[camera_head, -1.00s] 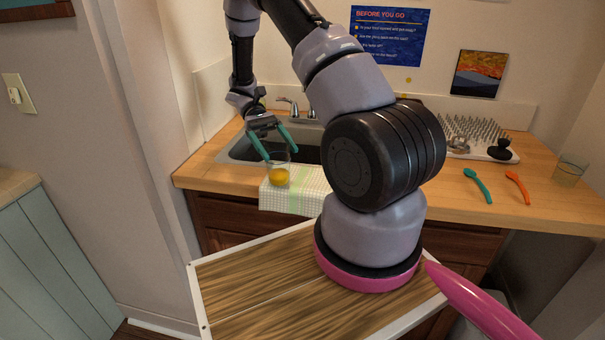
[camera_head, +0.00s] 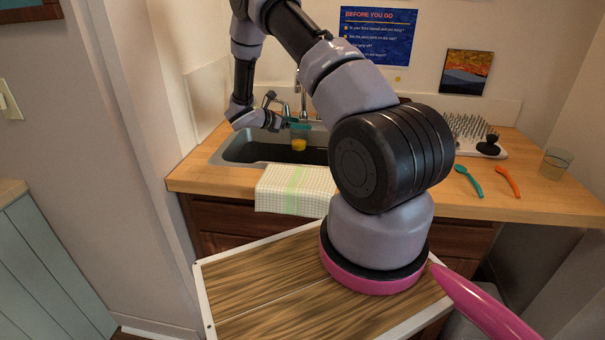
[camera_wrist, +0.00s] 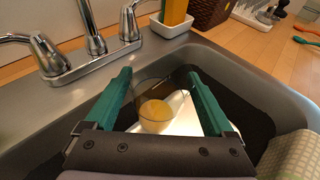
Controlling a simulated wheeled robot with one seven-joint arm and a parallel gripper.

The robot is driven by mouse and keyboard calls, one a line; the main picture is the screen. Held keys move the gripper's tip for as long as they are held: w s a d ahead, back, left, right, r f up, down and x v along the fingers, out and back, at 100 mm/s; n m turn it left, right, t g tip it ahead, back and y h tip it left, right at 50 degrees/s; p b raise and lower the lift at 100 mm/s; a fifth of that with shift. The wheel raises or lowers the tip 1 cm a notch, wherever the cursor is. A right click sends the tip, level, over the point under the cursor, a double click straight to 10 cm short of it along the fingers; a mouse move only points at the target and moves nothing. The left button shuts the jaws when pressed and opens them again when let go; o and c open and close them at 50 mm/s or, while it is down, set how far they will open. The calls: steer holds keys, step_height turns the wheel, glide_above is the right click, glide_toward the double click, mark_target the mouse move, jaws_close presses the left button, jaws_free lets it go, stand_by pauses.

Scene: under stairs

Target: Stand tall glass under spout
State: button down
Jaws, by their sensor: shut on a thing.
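A clear glass with something yellow in its bottom (camera_head: 299,142) hangs over the sink, between the green fingers of my gripper (camera_head: 299,125). The wrist view shows the glass (camera_wrist: 155,112) upright or nearly so, with my gripper (camera_wrist: 160,92) shut on its sides. Its height is hard to judge from above. The chrome faucet (camera_head: 303,97) stands behind the sink; its spout (camera_wrist: 94,38) rises beyond the fingers at the upper left of the wrist view. The spout's outlet is not clearly visible, so I cannot tell whether the glass is directly below it.
The dark sink basin (camera_head: 255,151) has a white object (camera_wrist: 185,118) in it. A checked towel (camera_head: 290,190) drapes over the front edge. A sponge dish (camera_wrist: 170,29) sits behind. Another glass (camera_head: 556,164), two spoons (camera_head: 470,181) and a spiked rack (camera_head: 470,137) are to the right.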

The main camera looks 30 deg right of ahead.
mark_target(293, 148)
steer(key=f, duration=0.6)
steer(key=shift+w+d+f, duration=0.1)
steer(key=shift+w+d, duration=0.05)
steer(key=shift+w, duration=0.2)
steer(key=shift+f, duration=2.05)
steer(key=shift+f, duration=0.15)
jaws_free()
